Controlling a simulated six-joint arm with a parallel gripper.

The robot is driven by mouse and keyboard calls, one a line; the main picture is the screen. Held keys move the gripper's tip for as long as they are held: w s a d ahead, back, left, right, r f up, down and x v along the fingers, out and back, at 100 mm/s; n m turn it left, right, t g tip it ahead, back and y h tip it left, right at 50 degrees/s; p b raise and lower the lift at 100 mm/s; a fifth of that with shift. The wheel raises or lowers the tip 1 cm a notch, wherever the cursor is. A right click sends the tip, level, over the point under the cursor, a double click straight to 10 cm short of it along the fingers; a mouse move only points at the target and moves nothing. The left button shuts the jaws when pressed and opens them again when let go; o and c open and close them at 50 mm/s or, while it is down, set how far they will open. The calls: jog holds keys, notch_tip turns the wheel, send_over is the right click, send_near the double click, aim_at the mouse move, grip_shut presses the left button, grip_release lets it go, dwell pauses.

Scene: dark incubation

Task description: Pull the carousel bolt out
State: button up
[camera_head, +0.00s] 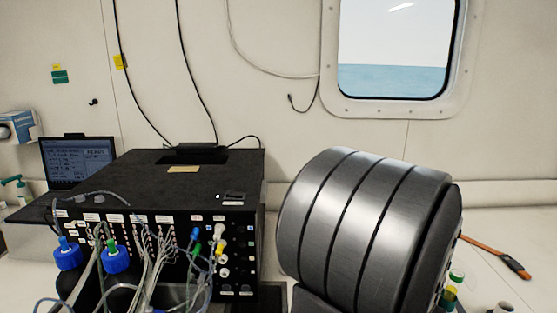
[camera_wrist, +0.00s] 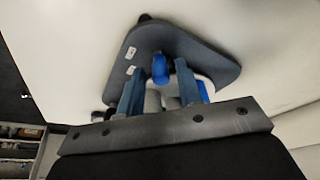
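A large dark grey drum (camera_head: 365,225) with slits around it stands at the front right in the head view. Its right end face is seen only edge-on, and no bolt can be made out there. In the wrist view my gripper (camera_wrist: 159,70) has two blue fingers standing well apart. A blue knob-like part (camera_wrist: 160,68) shows in the gap between the fingers, clear of both. It is in front of a dark grey rounded plate (camera_wrist: 215,68) with small white labels. I cannot tell whether this blue part is the carousel bolt. My gripper is not seen in the head view.
A black instrument box (camera_head: 200,175) with many tubes and cables stands left of the drum. Blue-capped bottles (camera_head: 116,259) are in front of it, a laptop (camera_head: 77,160) behind.

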jog(key=c, duration=0.5)
jog(key=shift+s+a, duration=0.55)
jog(key=o, duration=0.5)
jog(key=shift+o, duration=0.2)
jog(key=shift+d, duration=0.1)
jog(key=shift+w+d, duration=0.6)
jog(key=shift+w, duration=0.05)
